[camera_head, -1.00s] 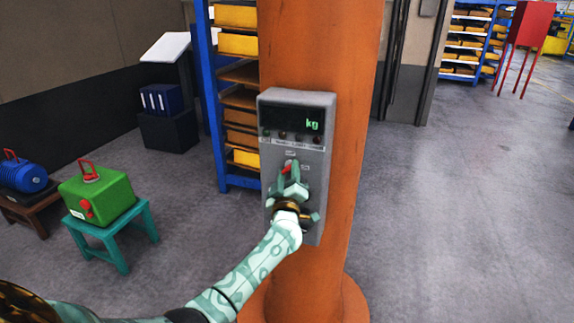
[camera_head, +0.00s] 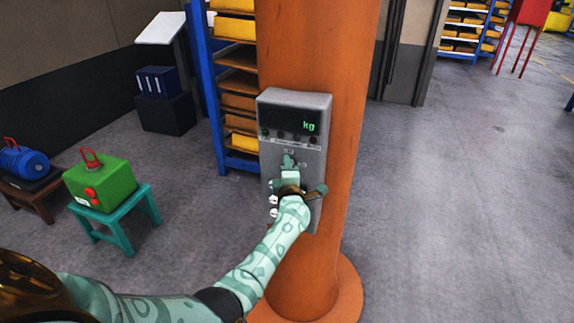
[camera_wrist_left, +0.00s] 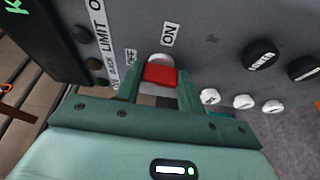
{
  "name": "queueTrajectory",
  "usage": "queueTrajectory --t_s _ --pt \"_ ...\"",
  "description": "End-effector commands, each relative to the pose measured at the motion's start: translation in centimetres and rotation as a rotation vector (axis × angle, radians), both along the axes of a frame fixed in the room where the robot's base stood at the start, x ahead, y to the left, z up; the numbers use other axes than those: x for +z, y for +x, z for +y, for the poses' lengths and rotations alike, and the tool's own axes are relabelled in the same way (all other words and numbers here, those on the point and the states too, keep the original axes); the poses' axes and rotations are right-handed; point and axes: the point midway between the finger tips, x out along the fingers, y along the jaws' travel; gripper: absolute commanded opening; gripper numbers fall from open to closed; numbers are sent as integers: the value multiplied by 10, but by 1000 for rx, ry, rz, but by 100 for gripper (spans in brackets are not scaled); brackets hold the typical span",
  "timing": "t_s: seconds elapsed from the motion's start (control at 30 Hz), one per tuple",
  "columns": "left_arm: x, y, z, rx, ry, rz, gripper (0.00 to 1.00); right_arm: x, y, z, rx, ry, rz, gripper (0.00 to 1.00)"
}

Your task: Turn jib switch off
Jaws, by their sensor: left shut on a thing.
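The grey control box (camera_head: 315,150) is mounted on the orange column, with a dark display reading "kg" (camera_head: 309,127). My left gripper (camera_head: 288,163) is at the front of the box, below the display. In the left wrist view, the red jib switch handle (camera_wrist_left: 160,75) sits between the two green fingers of my left gripper (camera_wrist_left: 159,88), which are shut on it. The "ON" label (camera_wrist_left: 169,34) is just above the handle and the "OFF" label (camera_wrist_left: 131,60) is to its left. The gripper hides the handle in the head view. My right gripper is out of view.
Black knobs (camera_wrist_left: 262,55) and white buttons (camera_wrist_left: 243,102) sit on the panel right of the switch in the wrist view. Floor right of the column (camera_head: 270,30) is clear.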

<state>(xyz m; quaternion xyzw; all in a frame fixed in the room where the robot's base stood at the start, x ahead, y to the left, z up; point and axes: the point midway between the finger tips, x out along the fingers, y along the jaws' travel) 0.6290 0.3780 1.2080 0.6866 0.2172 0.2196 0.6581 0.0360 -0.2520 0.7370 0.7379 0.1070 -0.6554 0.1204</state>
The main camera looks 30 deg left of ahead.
Motion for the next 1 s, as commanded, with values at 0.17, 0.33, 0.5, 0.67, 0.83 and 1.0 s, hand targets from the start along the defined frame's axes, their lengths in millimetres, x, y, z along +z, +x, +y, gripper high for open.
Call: queueTrajectory --t_s 0.17,0.33,0.5,0.67,0.83,1.0 --pt "-1 -1 0 0 -42 -6 15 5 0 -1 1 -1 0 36" --pt "-2 -1 0 0 -57 -10 15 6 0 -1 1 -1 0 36" --pt "-2 -1 0 0 -58 -10 15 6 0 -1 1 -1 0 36" --pt "-2 -1 0 1 -58 -10 15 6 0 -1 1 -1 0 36" --pt "-1 -1 0 1 -57 -12 60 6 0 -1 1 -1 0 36" --pt "-1 0 0 0 -56 -12 60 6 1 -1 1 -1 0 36"
